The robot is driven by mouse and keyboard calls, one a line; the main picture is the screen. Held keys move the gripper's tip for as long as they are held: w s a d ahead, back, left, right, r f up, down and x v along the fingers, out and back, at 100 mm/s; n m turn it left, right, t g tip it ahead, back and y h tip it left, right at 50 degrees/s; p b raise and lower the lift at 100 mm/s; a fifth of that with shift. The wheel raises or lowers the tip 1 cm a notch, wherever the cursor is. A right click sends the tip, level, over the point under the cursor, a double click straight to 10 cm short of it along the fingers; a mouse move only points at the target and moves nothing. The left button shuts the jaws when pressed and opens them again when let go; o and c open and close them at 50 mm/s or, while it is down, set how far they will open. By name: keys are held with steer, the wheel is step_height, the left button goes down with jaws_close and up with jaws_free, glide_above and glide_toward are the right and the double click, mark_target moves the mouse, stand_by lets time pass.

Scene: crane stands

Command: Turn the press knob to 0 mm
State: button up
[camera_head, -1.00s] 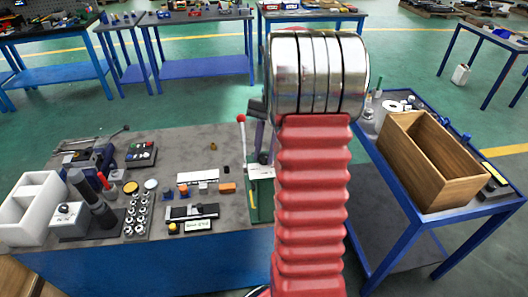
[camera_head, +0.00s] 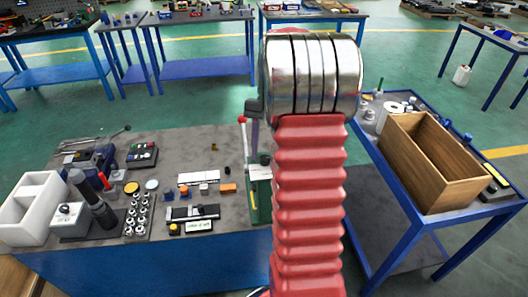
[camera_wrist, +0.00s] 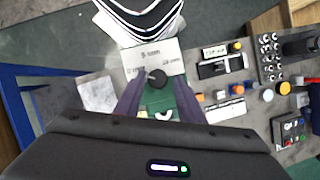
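The press knob (camera_wrist: 157,78) is a small dark knob on a pale label plate (camera_wrist: 155,54) in the wrist view. Small print stands above it and to both sides, too small to read surely. Which mark the knob points to cannot be told. My gripper (camera_wrist: 157,88) is open, with one finger on each side of the knob in this view. Whether the fingers touch it or are level with it is unclear. The green press (camera_head: 253,205) stands at the right end of the bench in the head view, partly hidden by my arm; its knob is not visible there.
A red-balled lever (camera_head: 242,120) rises by the press. A caliper-like device with a small display (camera_head: 200,226) and orange blocks (camera_head: 228,188) lie left of it. A wooden box (camera_head: 440,160) stands on the blue side table at right. Floor shows between bench and side table.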

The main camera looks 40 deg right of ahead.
steer(key=shift+o, duration=0.8)
steer(key=shift+s, duration=0.1)
steer(key=v, duration=1.3)
steer(key=shift+d+r, duration=0.2)
steer(key=shift+r, duration=0.05)
